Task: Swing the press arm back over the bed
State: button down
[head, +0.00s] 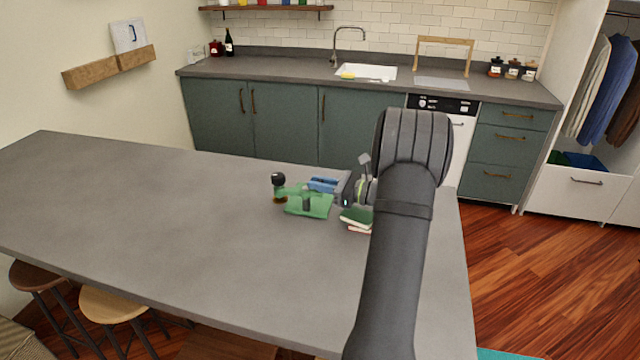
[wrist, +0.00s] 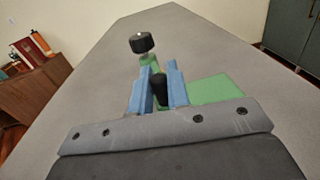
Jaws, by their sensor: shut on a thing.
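The press stands on the grey table, with a flat green bed (head: 318,210) that also shows right of my fingers in the wrist view (wrist: 215,90). A black knob (head: 279,180) on a green stem stands at the press's left end; in the wrist view this knob (wrist: 142,43) is beyond my fingertips. My gripper (head: 320,184), with blue fingers, is shut on a dark upright handle (wrist: 159,87), seemingly the press arm's. The handle sits between the fingers (wrist: 159,80). Most of the press arm is hidden by the fingers, so its exact angle over the bed cannot be told.
A small stack of books (head: 357,217) lies just right of the bed, beside my arm. The table (head: 150,210) is clear to the left. Stools (head: 110,304) stand at its front edge. The kitchen counter (head: 280,70) is behind, across a gap.

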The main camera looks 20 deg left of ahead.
jog(key=m+t+h, duration=0.1)
jog(key=t, duration=0.1)
jog(key=s+m+t+h, duration=0.1)
jog(key=m+t, duration=0.1)
jog(key=t, duration=0.1)
jog(key=s+m+t, duration=0.1)
jog(key=m+t, duration=0.1)
jog(key=t, duration=0.1)
jog(key=shift+a+h, duration=0.1)
jog(key=shift+h, duration=0.3)
jog(key=shift+s+a+m+t+h, duration=0.1)
jog(key=shift+s+m+t+h, duration=0.15)
jog(key=shift+m+t+h, duration=0.65)
jog(key=shift+s+a+m+t+h, duration=0.15)
jog(key=shift+s+m+t+h, duration=0.05)
jog(key=shift+m+t+h, duration=0.7)
jog(key=shift+s+a+m+t+h, duration=0.1)
jog(key=shift+s+m+t+h, duration=0.15)
jog(key=shift+m+t+h, duration=0.6)
jog(key=c, duration=1.4)
grip_release()
jog(key=shift+c, duration=0.2)
jog(key=v, duration=1.7)
jog(key=shift+s, duration=0.25)
jog(key=shift+f, duration=0.1)
